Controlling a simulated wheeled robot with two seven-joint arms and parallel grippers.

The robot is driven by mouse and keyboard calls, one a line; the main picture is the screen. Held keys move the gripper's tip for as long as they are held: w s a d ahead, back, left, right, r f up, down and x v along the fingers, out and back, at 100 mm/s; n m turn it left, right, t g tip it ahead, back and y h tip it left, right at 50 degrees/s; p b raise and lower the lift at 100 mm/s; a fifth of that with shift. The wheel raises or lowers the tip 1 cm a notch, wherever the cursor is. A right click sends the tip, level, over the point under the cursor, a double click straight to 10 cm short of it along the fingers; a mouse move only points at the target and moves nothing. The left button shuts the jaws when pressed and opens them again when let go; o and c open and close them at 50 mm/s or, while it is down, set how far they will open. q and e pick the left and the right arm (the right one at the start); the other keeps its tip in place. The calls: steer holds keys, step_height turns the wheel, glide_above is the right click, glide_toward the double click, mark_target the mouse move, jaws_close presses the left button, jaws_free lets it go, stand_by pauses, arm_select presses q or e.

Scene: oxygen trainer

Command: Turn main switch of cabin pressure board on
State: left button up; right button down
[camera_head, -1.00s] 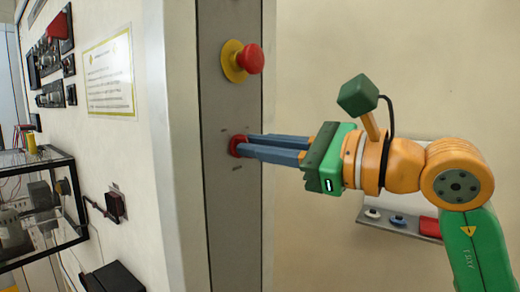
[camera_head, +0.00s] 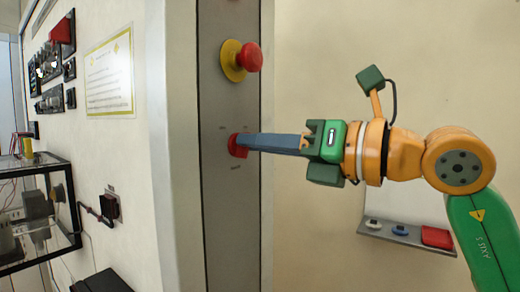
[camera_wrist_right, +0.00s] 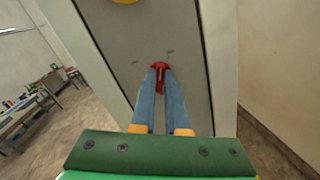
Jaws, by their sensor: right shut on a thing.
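The red main switch knob (camera_head: 235,147) sits on the grey vertical panel (camera_head: 218,205), with small unreadable labels around it. My right gripper (camera_head: 247,143) reaches in from the right, its blue fingers shut on the knob. In the head view the fingers overlap edge-on, so the jaws appear rolled. In the right wrist view the knob (camera_wrist_right: 160,67) sits between the fingertips of my gripper (camera_wrist_right: 160,74), which hide part of it. My left gripper is not in view.
A red mushroom button (camera_head: 250,57) on a yellow base is just above the knob. A framed notice (camera_head: 109,75), wall instruments and a glass-sided case (camera_head: 38,210) are at left.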

steer(key=shift+r+m+b, duration=0.1)
steer(key=shift+m+b, duration=0.5)
steer(key=shift+m, duration=1.6)
steer(key=shift+d, duration=0.1)
steer(key=c, duration=1)
jaws_free()
steer(key=shift+w, duration=0.1)
steer(key=shift+o, duration=0.4)
steer(key=b+v, duration=0.2)
steer(key=v, duration=0.5)
steer(key=shift+b, duration=0.4)
